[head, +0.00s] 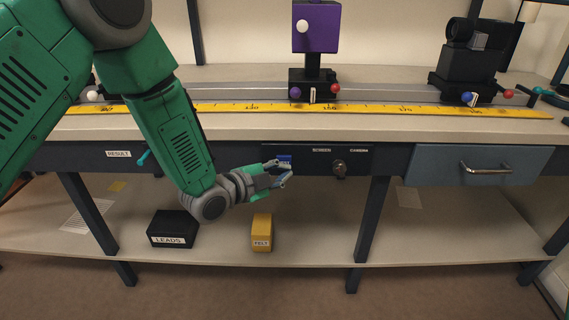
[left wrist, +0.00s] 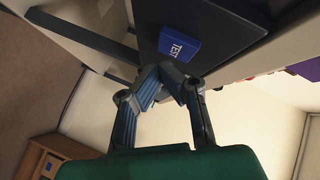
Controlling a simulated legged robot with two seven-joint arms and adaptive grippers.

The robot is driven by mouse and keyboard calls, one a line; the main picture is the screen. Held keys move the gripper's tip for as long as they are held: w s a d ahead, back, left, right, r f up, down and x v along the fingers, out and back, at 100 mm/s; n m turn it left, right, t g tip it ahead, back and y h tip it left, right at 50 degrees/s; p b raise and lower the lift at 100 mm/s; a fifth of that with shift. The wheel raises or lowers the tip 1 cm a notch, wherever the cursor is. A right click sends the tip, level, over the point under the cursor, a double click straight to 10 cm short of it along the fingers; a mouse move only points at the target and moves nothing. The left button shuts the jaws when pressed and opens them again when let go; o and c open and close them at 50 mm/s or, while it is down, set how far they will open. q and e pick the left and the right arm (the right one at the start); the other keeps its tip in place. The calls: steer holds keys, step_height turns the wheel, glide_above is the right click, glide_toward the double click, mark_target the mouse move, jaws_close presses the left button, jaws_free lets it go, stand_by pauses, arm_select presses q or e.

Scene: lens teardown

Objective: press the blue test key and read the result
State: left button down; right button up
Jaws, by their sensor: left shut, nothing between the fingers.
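The blue test key (head: 284,159) sits on the dark panel (head: 300,168) under the bench top. In the left wrist view the key (left wrist: 180,43) shows the word TEST and stands out from the dark panel. My left gripper (head: 282,172) is shut and empty, with its fingertips at the key. In the left wrist view the fingertips (left wrist: 163,70) are just below the key's edge; I cannot tell whether they touch it. A RESULT label (head: 118,154) is at the left of the bench front, with a teal handle-like piece (head: 144,158) beside it. My right gripper is not in view.
A yellow ruler (head: 370,109) and a rail with a purple plate (head: 316,30) and a black device (head: 470,65) stand on the bench. A grey-blue drawer (head: 460,166) is at the right. A LEADS box (head: 173,228) and a yellow FELT block (head: 262,232) are on the lower shelf.

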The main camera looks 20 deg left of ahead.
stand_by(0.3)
arm_select(q)
steer(key=shift+w+a+r, duration=0.1)
steer(key=shift+w+a, duration=0.05)
steer(key=shift+w, duration=0.2)
steer(key=shift+w+a, duration=0.1)
steer(key=shift+w, duration=0.3)
stand_by(0.5)
stand_by(0.4)
steer(key=shift+s+d+p, duration=0.25)
steer(key=shift+s+p, duration=0.1)
steer(key=shift+s, duration=0.45)
steer(key=s, duration=0.2)
steer(key=s+d+p, duration=0.1)
steer(key=s, duration=0.1)
steer(key=shift+s+d, duration=0.2)
steer(key=shift+s, duration=0.2)
